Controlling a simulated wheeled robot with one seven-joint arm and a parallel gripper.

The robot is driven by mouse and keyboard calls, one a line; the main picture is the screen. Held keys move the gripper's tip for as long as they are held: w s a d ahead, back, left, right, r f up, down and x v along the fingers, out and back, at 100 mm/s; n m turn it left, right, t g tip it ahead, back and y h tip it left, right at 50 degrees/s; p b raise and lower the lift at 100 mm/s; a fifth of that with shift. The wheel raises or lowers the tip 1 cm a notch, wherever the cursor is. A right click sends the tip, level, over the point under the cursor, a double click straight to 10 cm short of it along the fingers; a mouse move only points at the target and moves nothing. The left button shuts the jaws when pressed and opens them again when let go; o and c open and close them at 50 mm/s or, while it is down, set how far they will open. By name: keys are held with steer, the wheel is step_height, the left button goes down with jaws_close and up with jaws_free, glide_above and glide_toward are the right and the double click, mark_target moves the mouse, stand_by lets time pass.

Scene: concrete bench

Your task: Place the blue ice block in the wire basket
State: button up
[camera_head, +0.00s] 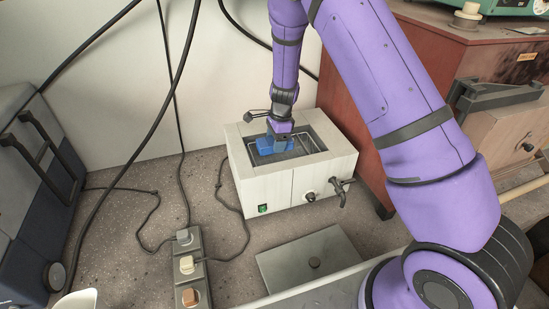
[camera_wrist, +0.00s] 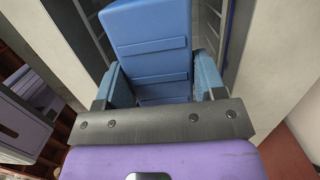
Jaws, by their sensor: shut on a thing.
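The blue ice block (camera_head: 266,144) is at the mouth of the white box-shaped bath, at its left side. In the wrist view the block (camera_wrist: 150,45) fills the top middle, with ridges across its face. My gripper (camera_head: 279,138) points down over the bath opening and is shut on the block; its blue fingers (camera_wrist: 160,85) flank the block in the wrist view. The wire basket (camera_head: 314,145) shows as thin metal wires inside the opening, partly hidden by the gripper and block. I cannot tell whether the block touches the basket's floor.
The white bath (camera_head: 324,178) has a tap at its front and pale rims around the opening. A flat metal lid (camera_head: 336,258) lies in front. A power strip (camera_head: 188,268) and black cables lie left of it. A blue-grey case (camera_head: 28,190) stands far left; a brown cabinet (camera_head: 345,90) stands behind right.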

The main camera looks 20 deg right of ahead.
steer(key=shift+f, duration=3.7)
steer(key=shift+f, duration=0.15)
steer(key=o, duration=1)
steer(key=shift+o, duration=0.2)
